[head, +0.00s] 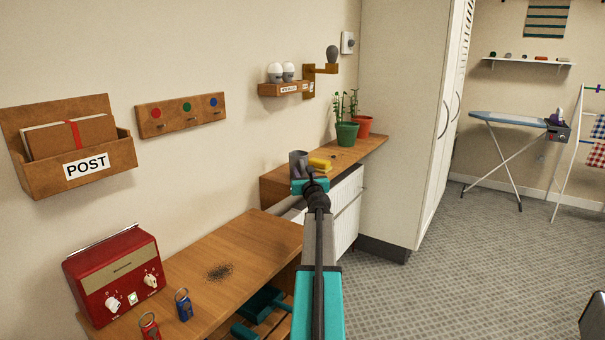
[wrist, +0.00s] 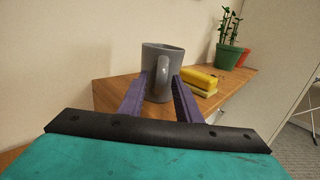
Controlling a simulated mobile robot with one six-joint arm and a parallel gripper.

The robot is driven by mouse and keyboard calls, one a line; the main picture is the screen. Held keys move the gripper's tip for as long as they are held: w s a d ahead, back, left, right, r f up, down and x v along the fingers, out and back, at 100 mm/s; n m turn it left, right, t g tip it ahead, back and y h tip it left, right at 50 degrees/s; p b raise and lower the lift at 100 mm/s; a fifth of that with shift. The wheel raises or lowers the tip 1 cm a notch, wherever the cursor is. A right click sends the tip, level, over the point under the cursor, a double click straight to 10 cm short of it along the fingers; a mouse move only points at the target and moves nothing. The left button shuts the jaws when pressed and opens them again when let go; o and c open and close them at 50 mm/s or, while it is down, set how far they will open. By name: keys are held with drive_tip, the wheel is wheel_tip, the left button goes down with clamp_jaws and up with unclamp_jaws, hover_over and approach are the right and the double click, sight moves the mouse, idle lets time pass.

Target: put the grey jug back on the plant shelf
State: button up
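The grey jug (head: 298,160) stands upright at the near left end of the wooden plant shelf (head: 345,152). In the wrist view the jug (wrist: 151,60) has its handle turned towards me. My gripper (wrist: 162,80) has its two purple fingers apart, one on each side of the handle, with narrow gaps visible. In the head view my gripper's fingers are hard to make out at the end of the arm. The jug's base is partly hidden behind the fingers, but it appears to rest on the shelf.
A yellow sponge (wrist: 200,79) lies just right of the jug. A green potted plant (head: 346,134) and an orange pot (head: 363,124) stand farther along the shelf. A white radiator (head: 347,205) is below. A lower bench (head: 240,240) holds a red radio (head: 115,275).

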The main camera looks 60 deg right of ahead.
drive_tip(key=shift+r, duration=0.1)
drive_tip(key=v, duration=1.2)
idle(0.6)
idle(0.4)
idle(0.5)
